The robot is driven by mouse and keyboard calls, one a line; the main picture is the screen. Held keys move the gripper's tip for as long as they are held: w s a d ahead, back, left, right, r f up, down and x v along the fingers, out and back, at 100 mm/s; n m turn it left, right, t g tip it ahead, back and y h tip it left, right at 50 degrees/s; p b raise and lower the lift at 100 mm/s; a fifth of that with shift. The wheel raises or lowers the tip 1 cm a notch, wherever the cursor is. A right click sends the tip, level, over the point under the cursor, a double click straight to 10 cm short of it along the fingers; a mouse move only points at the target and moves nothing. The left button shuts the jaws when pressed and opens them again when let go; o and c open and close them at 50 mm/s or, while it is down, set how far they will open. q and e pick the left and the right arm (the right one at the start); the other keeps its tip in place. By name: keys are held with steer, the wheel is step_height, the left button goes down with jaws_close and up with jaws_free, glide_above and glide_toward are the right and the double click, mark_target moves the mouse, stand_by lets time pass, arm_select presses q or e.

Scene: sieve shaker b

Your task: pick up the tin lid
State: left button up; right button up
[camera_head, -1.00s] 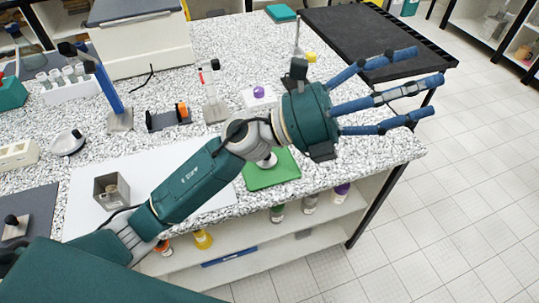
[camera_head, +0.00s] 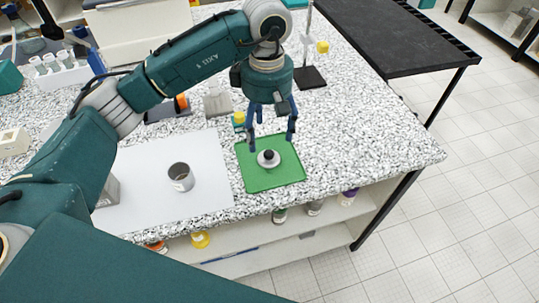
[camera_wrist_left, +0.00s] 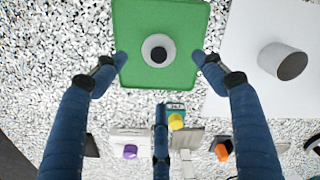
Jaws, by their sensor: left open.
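The tin lid (camera_head: 268,160) is a small pale disc with a black knob. It lies on the green mat (camera_head: 258,182) near the table's front edge; in the left wrist view the lid (camera_wrist_left: 158,50) is seen from above. My left gripper (camera_head: 271,138) points down above the mat, its fingers spread and open, with nothing between them. In the left wrist view the lid appears ahead of the fingertips (camera_wrist_left: 159,75), apart from them. An open grey tin (camera_head: 181,178) stands on the white sheet left of the mat. My right gripper is not in view.
The white sheet (camera_head: 215,160) covers the front left of the speckled bench. A stand with a dark base (camera_head: 311,78) and a yellow-capped item (camera_head: 239,118) are behind the mat. Bench right of the mat is clear. Bottles stand on the shelf below.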

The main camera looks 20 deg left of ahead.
mark_target(269, 153)
arm_select(q)
step_height(269, 153, down, 3)
steer(key=shift+r, duration=0.1)
steer(key=f+p, duration=0.3)
steer(key=f, duration=0.1)
steer(key=shift+s+d+f, duration=0.1)
steer(key=shift+s+d, duration=0.2)
steer(key=shift+f, duration=0.55)
steer(key=c, duration=0.9)
